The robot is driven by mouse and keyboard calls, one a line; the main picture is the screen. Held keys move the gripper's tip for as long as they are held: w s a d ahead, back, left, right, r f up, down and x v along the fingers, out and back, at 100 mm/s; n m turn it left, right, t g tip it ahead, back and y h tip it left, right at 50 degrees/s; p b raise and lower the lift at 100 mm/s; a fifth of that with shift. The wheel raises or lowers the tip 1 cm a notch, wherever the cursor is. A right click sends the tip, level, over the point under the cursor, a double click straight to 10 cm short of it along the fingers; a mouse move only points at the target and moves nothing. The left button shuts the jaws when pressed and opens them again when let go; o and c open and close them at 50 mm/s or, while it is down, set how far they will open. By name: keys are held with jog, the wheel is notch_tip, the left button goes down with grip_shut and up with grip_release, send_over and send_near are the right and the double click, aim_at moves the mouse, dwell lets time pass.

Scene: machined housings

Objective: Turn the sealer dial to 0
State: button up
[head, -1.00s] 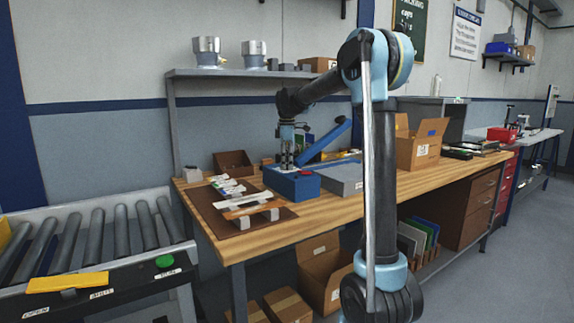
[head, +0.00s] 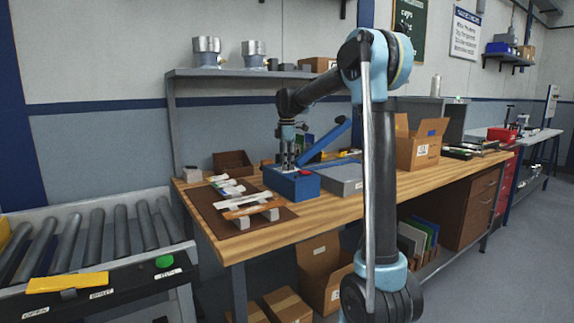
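The sealer (head: 337,181) stands on the wooden bench, a grey-topped body with a blue arm (head: 325,141) raised at a slant. A blue box (head: 290,184) with a small red part on its front right adjoins it on the left. My gripper (head: 288,167) points down at the top of the blue box, with its fingertips at or just above that surface. The dial cannot be made out; it may be hidden under my gripper. The fingers are too small to tell whether they are open or shut.
A brown mat (head: 218,211) with white and wooden strips lies left of the blue box. An open cardboard box (head: 419,148) stands to the right. A shelf (head: 235,73) runs above the bench. A roller conveyor (head: 95,235) is at the lower left.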

jog(key=shift+o, duration=1.2)
notch_tip(320, 180, up, 12)
jog(key=shift+w+f, duration=0.1)
